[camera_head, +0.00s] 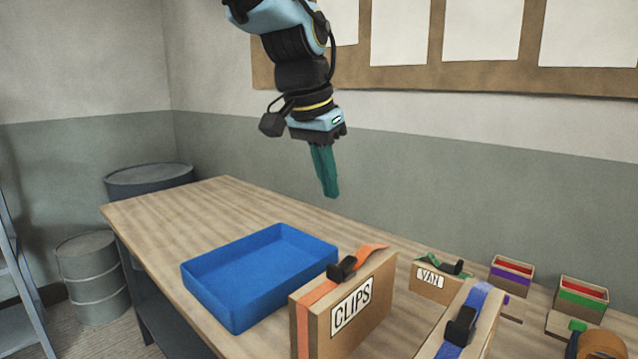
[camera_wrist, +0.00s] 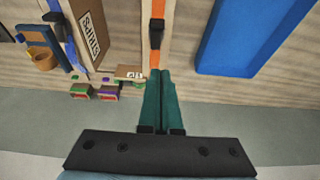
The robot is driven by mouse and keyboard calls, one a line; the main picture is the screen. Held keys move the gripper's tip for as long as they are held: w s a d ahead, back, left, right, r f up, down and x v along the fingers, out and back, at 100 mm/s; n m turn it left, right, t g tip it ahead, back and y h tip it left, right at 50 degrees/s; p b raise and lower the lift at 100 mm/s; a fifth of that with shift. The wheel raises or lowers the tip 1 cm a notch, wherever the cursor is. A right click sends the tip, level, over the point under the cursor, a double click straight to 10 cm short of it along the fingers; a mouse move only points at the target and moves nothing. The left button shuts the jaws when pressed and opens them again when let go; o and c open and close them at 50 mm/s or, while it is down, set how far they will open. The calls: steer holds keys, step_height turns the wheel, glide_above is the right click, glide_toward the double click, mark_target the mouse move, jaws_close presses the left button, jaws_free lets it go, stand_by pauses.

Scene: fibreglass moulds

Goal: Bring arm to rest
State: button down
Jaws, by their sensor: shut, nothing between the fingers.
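My gripper (camera_head: 330,195) hangs from my arm above the back of the wooden table (camera_head: 210,205), its green fingers closed together and pointing down. It also shows in the wrist view (camera_wrist: 160,78), where the two green fingers lie side by side with nothing between them. It is apart from the table and everything on it. In the head view it is above and behind the blue tray (camera_head: 215,295) and the box labelled CLIPS (camera_head: 345,318).
The blue tray looks empty. A VAN box (camera_head: 430,278), a blue-strapped box (camera_head: 480,318) and two small boxes with red contents (camera_head: 512,275) (camera_head: 583,300) stand right. A pinboard (camera_head: 440,78) hangs behind. Drums (camera_head: 95,275) stand left. The table's far left is clear.

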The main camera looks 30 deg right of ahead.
steer(key=w+a+f+n+y, duration=0.1)
steer(key=w+a+f+n, duration=0.2)
steer(key=w+a+f, duration=0.45)
steer(key=w+a+f+n+y, duration=0.15)
steer(key=w+a+n, duration=0.25)
steer(key=a, duration=0.6)
steer(key=s+a+f+n, duration=0.1)
steer(key=a+f+n, duration=0.2)
steer(key=a, duration=0.7)
steer(key=s+a+f+n, duration=0.1)
steer(key=a+f+n, duration=0.2)
steer(key=a+f, duration=0.3)
steer(key=a, duration=0.4)
steer(key=shift+s+f+n+t+y, duration=0.25)
steer(key=shift+n+t+y, duration=0.05)
steer(key=shift+n+y, duration=0.1)
